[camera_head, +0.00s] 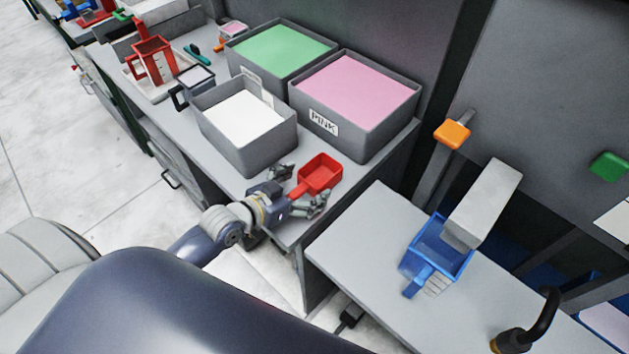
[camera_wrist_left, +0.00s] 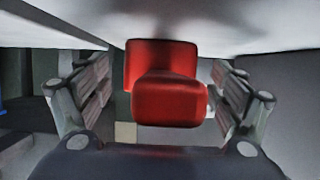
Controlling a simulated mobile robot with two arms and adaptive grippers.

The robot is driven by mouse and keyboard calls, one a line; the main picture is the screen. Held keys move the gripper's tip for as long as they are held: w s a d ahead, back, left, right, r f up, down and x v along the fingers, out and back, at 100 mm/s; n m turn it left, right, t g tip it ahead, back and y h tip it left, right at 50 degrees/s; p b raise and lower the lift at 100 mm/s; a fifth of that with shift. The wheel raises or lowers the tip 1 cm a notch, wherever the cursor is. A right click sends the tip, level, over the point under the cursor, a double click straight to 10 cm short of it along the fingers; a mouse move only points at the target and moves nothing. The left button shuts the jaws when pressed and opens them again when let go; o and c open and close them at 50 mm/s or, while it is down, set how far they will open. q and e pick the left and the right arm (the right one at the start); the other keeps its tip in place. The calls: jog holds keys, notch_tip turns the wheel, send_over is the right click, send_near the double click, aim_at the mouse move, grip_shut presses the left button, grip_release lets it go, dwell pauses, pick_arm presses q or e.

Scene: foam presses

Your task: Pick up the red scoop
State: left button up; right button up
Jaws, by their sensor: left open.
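The red scoop (camera_head: 321,173) lies at the near right end of the grey bench, in front of the pink bin, with its handle toward my arm. My left gripper (camera_head: 300,191) is open, with one finger on each side of the handle. In the left wrist view the red scoop (camera_wrist_left: 169,88) is centred between the two open fingers of my left gripper (camera_wrist_left: 165,92), with a visible gap on both sides. The fingers do not appear to touch it. My right gripper is not in view.
Grey bins of white (camera_head: 242,113), green (camera_head: 281,50) and pink material (camera_head: 357,94) stand behind the scoop. A red container (camera_head: 153,60) stands at the far left. A second table (camera_head: 359,237) to the right holds a blue piece (camera_head: 437,248) and a grey block (camera_head: 484,203). A gap separates the tables.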

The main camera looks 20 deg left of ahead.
pick_arm(q)
jog(key=c, duration=1.2)
